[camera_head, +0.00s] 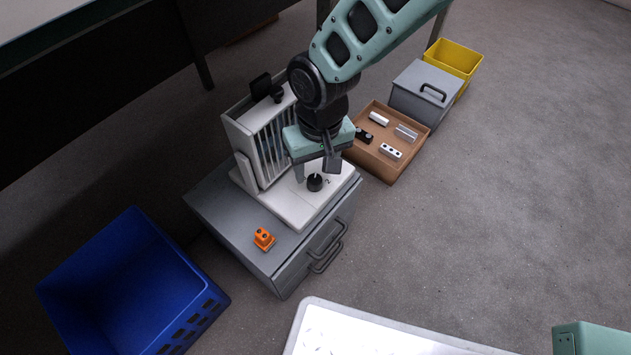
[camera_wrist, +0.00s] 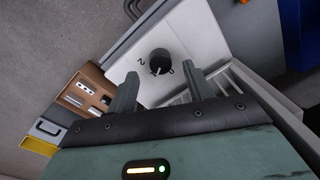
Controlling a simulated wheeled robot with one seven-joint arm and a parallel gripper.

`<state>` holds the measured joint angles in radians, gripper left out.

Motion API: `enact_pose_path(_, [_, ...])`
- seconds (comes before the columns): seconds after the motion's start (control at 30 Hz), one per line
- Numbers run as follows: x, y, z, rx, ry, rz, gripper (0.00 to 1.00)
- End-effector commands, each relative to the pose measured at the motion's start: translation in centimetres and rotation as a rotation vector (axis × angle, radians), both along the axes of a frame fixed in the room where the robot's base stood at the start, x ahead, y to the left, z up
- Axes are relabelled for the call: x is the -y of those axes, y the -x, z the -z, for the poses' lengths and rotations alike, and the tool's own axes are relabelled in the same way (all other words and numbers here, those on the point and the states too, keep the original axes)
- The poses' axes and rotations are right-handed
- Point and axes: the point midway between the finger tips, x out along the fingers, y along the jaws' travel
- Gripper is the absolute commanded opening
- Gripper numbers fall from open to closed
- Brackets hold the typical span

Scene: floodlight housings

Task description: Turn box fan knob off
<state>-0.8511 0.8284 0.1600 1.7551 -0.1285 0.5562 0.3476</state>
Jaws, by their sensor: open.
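The box fan (camera_head: 262,145) is a white grilled unit on a white base, standing on a grey drawer cabinet. Its black knob (camera_head: 315,182) sits on the base, with a white pointer line and a "2" printed beside it. In the wrist view the knob (camera_wrist: 160,62) lies just beyond the fingertips, roughly between them. My gripper (camera_head: 316,174) is above the base, close to the knob; its two fingers (camera_wrist: 165,80) are apart with nothing between them. I cannot tell if a finger touches the knob. Part of the fan is hidden behind my arm.
A grey cabinet (camera_head: 225,215) with handles holds the fan and an orange part (camera_head: 264,239). A blue crate (camera_head: 130,285) stands left. A brown tray (camera_head: 375,165) with several small parts, a grey box (camera_head: 420,90) and a yellow bin (camera_head: 456,60) stand right. Floor at right is clear.

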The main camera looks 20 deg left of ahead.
Motion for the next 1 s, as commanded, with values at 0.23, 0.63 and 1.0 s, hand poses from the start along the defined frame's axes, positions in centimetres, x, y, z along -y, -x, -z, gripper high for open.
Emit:
enact_pose_path(0.23, [-0.1,0.1,3.2,0.0,0.0,0.0,0.52])
enact_pose_path(0.63, [-0.1,0.1,3.4,0.001,-0.001,0.0,0.46])
enact_pose_path(1.0, [-0.1,0.1,3.3,0.0,-0.001,-0.007,0.07])
